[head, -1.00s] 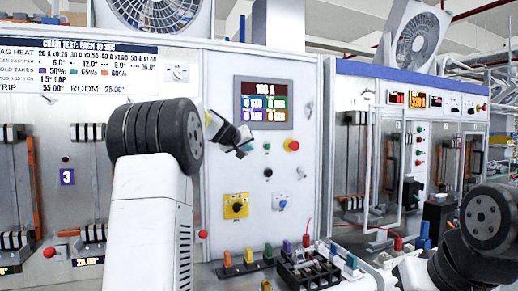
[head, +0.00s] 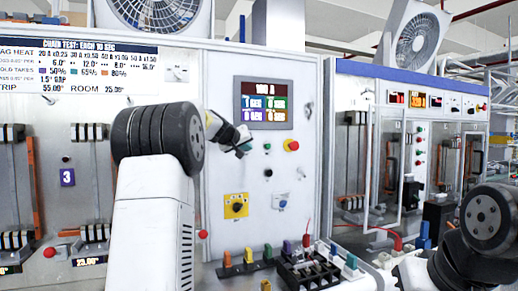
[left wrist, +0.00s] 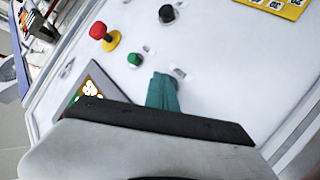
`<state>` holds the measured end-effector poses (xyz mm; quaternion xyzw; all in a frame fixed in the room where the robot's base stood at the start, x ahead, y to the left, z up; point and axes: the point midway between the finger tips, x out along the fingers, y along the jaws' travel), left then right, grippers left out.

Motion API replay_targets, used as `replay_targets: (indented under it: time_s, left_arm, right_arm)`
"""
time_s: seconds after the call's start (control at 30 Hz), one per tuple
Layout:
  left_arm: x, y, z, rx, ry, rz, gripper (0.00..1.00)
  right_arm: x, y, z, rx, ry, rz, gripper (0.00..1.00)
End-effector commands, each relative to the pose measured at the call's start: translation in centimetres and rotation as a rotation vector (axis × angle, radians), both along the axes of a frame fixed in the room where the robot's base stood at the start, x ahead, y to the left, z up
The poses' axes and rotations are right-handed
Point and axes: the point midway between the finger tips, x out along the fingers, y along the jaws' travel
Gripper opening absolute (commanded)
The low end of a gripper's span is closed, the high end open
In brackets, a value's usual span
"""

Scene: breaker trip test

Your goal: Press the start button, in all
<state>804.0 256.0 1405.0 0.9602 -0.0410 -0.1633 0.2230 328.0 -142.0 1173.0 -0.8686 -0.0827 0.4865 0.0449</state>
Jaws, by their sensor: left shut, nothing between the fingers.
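A green button (head: 267,146) sits on the white panel below the display (head: 264,105); it also shows in the left wrist view (left wrist: 134,60). I cannot read its label, so I cannot tell whether it is the start button. My left gripper (head: 244,149) is shut and empty, just left of the green button. In the left wrist view, its teal fingertips (left wrist: 163,92) are at the panel, partly hiding a small fitting there. Contact cannot be told. My right gripper is out of view; only part of my right arm shows.
A red mushroom button (head: 291,145) on a yellow collar is right of the green one.

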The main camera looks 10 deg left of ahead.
Motion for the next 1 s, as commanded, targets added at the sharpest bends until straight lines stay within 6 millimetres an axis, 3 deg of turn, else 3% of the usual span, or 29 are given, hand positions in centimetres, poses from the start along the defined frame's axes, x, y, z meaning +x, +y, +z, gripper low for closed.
replay_targets:
  time_s: [0.77,1.0]
  left_arm:
    - [-1.6,-1.1,0.0,0.0,0.0,0.0,0.0]
    - [-3.5,-2.3,0.1,0.001,-0.001,-0.001,0.0]
  right_arm:
    - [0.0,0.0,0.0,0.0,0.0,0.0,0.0]
    - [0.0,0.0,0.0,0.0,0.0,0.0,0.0]
